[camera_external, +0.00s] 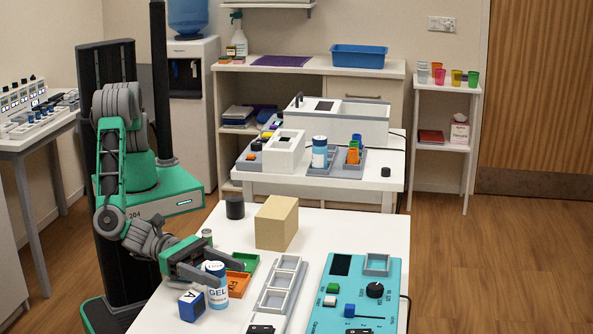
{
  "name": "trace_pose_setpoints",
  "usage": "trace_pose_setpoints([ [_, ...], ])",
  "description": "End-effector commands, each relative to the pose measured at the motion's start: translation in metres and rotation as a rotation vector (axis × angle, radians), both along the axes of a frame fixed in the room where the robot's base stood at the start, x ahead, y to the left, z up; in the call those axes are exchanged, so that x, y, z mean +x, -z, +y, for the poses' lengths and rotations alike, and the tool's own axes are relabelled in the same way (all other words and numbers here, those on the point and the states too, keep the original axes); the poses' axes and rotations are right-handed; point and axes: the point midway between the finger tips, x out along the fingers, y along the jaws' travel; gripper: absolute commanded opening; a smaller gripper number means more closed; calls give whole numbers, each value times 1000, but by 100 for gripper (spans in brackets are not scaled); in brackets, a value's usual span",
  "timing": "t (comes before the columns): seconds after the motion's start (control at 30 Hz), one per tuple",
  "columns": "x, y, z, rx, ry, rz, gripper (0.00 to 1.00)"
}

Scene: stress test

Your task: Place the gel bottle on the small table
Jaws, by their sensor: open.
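The gel bottle (217,293), white-capped with a blue and white "GEL" label, stands upright on the near white table (350,236). My gripper (229,273) is open at the bottle's upper part, with its fingers on either side of the cap area. I cannot tell whether a finger touches it. A smaller white table (396,172) stands behind the near one. It carries a white box device, a grey tray and a similar blue-labelled bottle (319,152).
A blue "A" cube (191,305) stands close left of the gel bottle. A grey compartment rack (280,285), a teal panel (340,310), a cardboard-coloured box (276,222) and a black cylinder (235,207) occupy the near table.

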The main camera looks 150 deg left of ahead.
Motion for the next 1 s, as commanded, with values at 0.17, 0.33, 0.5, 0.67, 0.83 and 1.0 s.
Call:
trace_pose_setpoints([
  [0.17,-43,1,-20,3,6,1,59],
  [0.33,-79,1,-35,1,6,0,59],
  [0.5,-95,0,-40,1,2,-2,63],
  [0.67,-96,0,-40,1,1,-2,63],
  [0.83,-96,0,-40,0,1,-1,63],
  [1.0,-66,8,-24,-4,-7,-3,63],
])
